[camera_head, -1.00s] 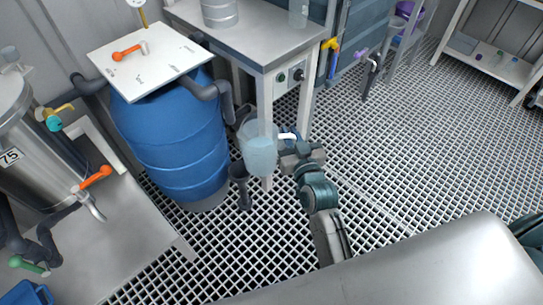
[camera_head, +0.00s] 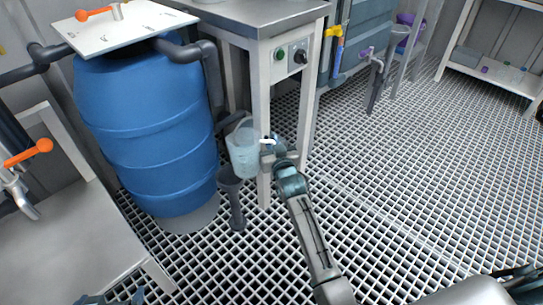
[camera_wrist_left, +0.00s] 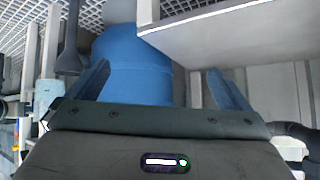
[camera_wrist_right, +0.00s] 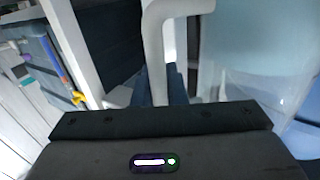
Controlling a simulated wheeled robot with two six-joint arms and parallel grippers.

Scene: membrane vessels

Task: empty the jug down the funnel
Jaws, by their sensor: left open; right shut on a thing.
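The jug (camera_head: 243,152) is translucent pale blue with a white handle, beside the blue barrel. My right gripper (camera_head: 268,150) is shut on its handle, which also shows in the right wrist view (camera_wrist_right: 158,45). The jug looks close to upright; its fill level is hard to tell. The dark grey funnel (camera_head: 230,179) stands on a pipe just below and left of the jug; the jug's base appears close to its rim, and contact cannot be told. My left gripper (camera_head: 110,299) is at the bottom left edge, open and empty in the left wrist view (camera_wrist_left: 160,88).
The blue barrel (camera_head: 150,130) with a white lid stands left of the funnel. A steel bench (camera_head: 60,240) is at the left. A table (camera_head: 262,22) with a control box (camera_head: 290,57) stands behind the jug. The grated floor (camera_head: 400,180) is clear to the right.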

